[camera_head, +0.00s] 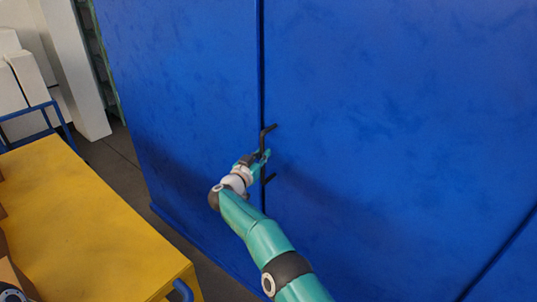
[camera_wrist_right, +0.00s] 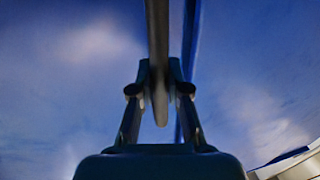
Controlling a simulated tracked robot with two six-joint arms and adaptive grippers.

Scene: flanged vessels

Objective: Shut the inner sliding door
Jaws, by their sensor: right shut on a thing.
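Large blue door panels fill most of the head view, with a left panel (camera_head: 185,90) and a right panel (camera_head: 400,110) meeting at a dark vertical seam (camera_head: 261,60). A black bar handle (camera_head: 263,140) stands upright beside the seam, its two mounts reaching right to the right panel. My right gripper (camera_head: 262,160) is shut on the handle, around its middle. In the right wrist view the handle bar (camera_wrist_right: 158,50) runs down between the two fingers of my right gripper (camera_wrist_right: 160,90). My left gripper is not in view.
A yellow-topped cart (camera_head: 90,220) with blue rails stands at the left, near the left panel. Dark floor (camera_head: 125,165) shows between them. White shapes (camera_head: 25,75) stand at the far left. Another dark line (camera_head: 500,255) crosses the blue surface at lower right.

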